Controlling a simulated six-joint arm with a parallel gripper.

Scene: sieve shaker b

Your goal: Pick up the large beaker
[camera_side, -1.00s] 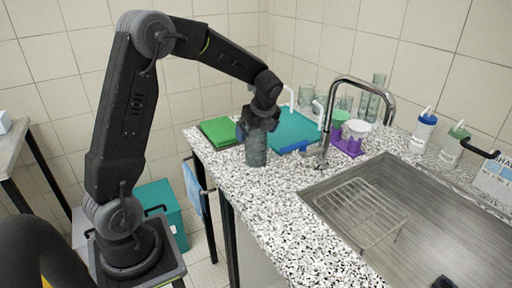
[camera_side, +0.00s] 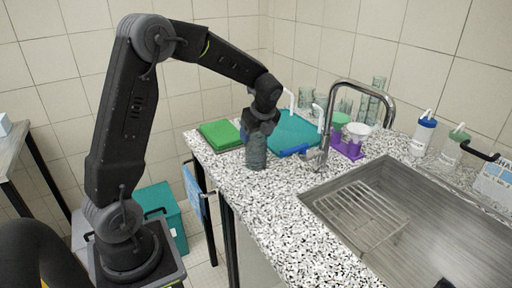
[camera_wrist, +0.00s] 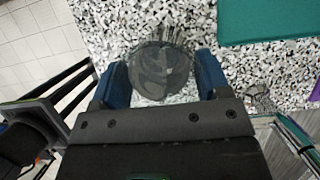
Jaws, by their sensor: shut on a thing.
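The large beaker (camera_side: 256,155) is a grey-green see-through glass cylinder, upright at the near left part of the speckled counter. My gripper (camera_side: 258,132) is above it, pointing down, with its fingers around the beaker's upper part. In the wrist view the beaker (camera_wrist: 160,70) shows from above as a round glass shape between the two blue fingers of my gripper (camera_wrist: 160,85). The fingers are shut on it. Whether its base touches the counter or hangs just above it, I cannot tell.
A green stack (camera_side: 221,134) lies left of the beaker, and a teal tray (camera_side: 293,131) behind it. A curved tap (camera_side: 360,88) stands to the right, beside the sink with a wire rack (camera_side: 358,212). Several glass vessels and bottles stand at the back. The counter in front is clear.

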